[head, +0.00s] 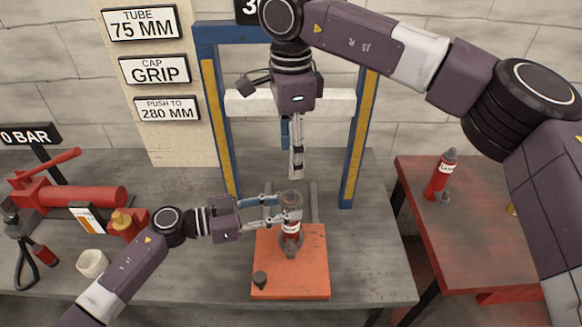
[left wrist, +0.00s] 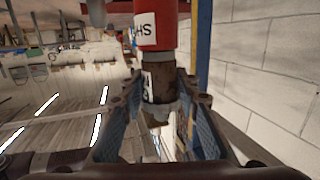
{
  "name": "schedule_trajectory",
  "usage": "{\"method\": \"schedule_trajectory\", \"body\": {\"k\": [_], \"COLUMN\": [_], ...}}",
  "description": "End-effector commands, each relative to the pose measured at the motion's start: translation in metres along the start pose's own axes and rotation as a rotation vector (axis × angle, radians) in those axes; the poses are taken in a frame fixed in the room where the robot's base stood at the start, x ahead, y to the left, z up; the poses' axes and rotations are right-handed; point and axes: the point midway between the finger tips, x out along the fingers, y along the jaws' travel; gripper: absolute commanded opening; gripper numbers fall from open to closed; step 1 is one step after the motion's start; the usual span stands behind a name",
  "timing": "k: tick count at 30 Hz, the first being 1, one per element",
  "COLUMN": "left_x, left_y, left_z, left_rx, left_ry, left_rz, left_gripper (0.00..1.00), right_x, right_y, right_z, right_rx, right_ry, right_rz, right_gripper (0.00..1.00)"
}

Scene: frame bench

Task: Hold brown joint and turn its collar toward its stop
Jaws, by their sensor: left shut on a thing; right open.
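The brown joint stands upright over an orange plate (head: 308,285) in the head view. Its grey top (head: 290,197) shows above my left gripper, and a red part with a white label (head: 291,231) shows below. In the left wrist view the brown joint (left wrist: 158,82) sits between the fingers, beside a red labelled body (left wrist: 160,30) and a grey ring (left wrist: 160,112). My left gripper (head: 289,214) is shut on the joint from the left. My right gripper (head: 297,172) is open, pointing down just above the joint, not touching it. Its finger gap is hard to see.
A blue press frame (head: 215,120) stands behind, with a white crossbar. A small dark cap (head: 259,279) lies on the plate's front left. Red tools (head: 85,196) and a white cup (head: 92,263) are at left. A red bottle (head: 440,175) stands on a separate red table (head: 480,235).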

Motion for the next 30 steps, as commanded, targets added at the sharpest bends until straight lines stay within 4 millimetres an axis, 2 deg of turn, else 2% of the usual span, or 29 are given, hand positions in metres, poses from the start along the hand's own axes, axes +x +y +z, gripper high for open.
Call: {"method": "schedule_trajectory", "body": {"k": [4,14,15,19,30], "left_x": [0.0000,0.0000,0.0000,0.0000,-0.0045], "left_y": [0.0008,0.0007,0.0007,0.0005,-0.0001], "left_z": [0.0015,0.0013,0.0013,0.0010,0.0005], "left_rx": [-0.001,-0.001,-0.001,-0.001,0.000], "left_ry": [-0.002,-0.002,-0.002,-0.002,-0.001], "left_rz": [0.002,0.001,0.001,0.001,0.000], "left_gripper": [0.16,0.16,0.34,0.48,0.50], "right_x": [-0.0062,-0.0062,-0.0061,-0.0060,-0.0060], "right_y": [0.0001,0.0002,0.0002,0.0002,0.0002], "right_z": [0.0003,0.0003,0.0003,0.0003,0.0002], "right_rx": [-0.001,-0.001,-0.001,-0.001,-0.001], "right_ry": [0.000,0.000,0.000,0.000,0.000], "right_rz": [0.000,0.000,0.000,0.000,0.000], "right_gripper": [0.56,0.56,0.56,0.56,0.56]}}
